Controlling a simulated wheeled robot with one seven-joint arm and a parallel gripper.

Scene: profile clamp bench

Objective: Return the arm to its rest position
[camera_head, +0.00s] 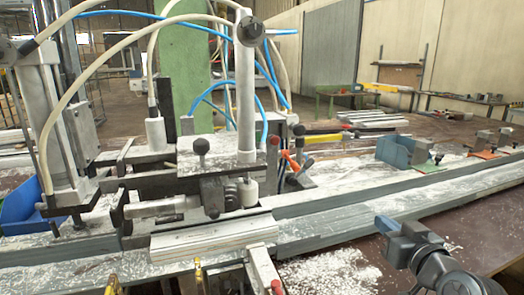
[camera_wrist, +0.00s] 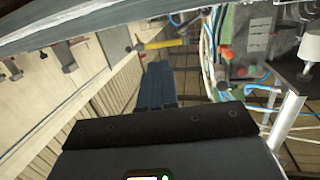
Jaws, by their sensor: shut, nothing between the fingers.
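My arm comes in at the lower right of the head view, and my gripper (camera_head: 386,224) is at its end, pointing left over the bench near the grey rail. In the wrist view, my gripper's dark blue fingers (camera_wrist: 158,72) lie side by side, shut and empty, beyond the black gripper body. The clamp machine (camera_head: 205,165) stands to the left, apart from my gripper. A pale grooved profile piece (camera_head: 213,238) lies at the front of the machine, clear of my gripper.
A long grey rail (camera_head: 340,222) runs across the bench. White chips (camera_head: 335,272) lie in front of it. A blue bracket (camera_head: 394,150) stands behind the rail. Hoses arch over the machine. A blue bin (camera_head: 22,208) is at far left. The air above the right-hand rail is free.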

